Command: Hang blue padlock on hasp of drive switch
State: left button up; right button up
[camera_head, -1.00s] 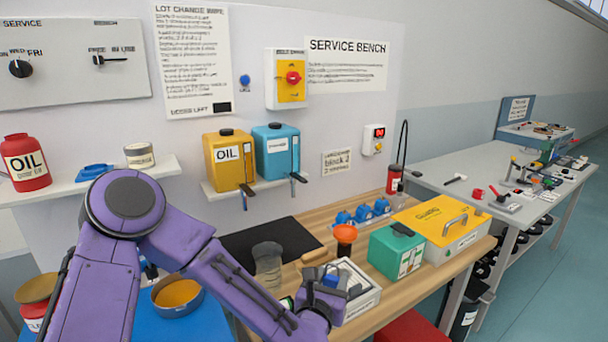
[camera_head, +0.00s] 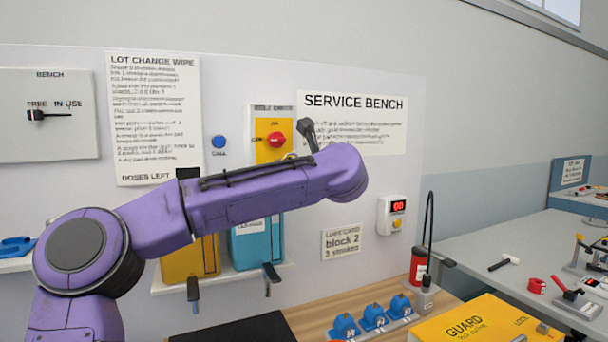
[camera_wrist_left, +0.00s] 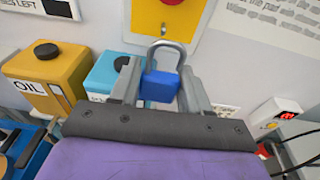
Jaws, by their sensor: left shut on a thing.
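The blue padlock (camera_wrist_left: 160,87) is between the fingers of my left gripper (camera_wrist_left: 159,78) in the left wrist view, its grey shackle pointing up. The drive switch is a yellow plate (camera_head: 263,128) with a red knob (camera_head: 277,141) on the wall panel. In the left wrist view the shackle overlaps the lower part of that yellow plate (camera_wrist_left: 148,20); I cannot tell whether they touch. The hasp cannot be made out clearly. In the head view my purple left arm covers the plate's lower part and the padlock. My right gripper is not in view.
A red-display box (camera_head: 391,214) is on the wall to the right. Blue items (camera_head: 373,317) and a yellow guard case (camera_head: 474,325) stand on the bench below.

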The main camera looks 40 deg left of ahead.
pick_arm(q)
jog(key=shift+w+a+r+p, duration=0.1)
jog(key=shift+a+r+p, duration=0.1)
jog(key=shift+a+p, duration=0.35)
jog(key=p+x, duration=0.1)
jog(key=x, duration=0.2)
jog(key=shift+w+a+f, duration=0.1)
jog(key=shift+w+a, duration=0.1)
jog(key=shift+a, duration=0.15)
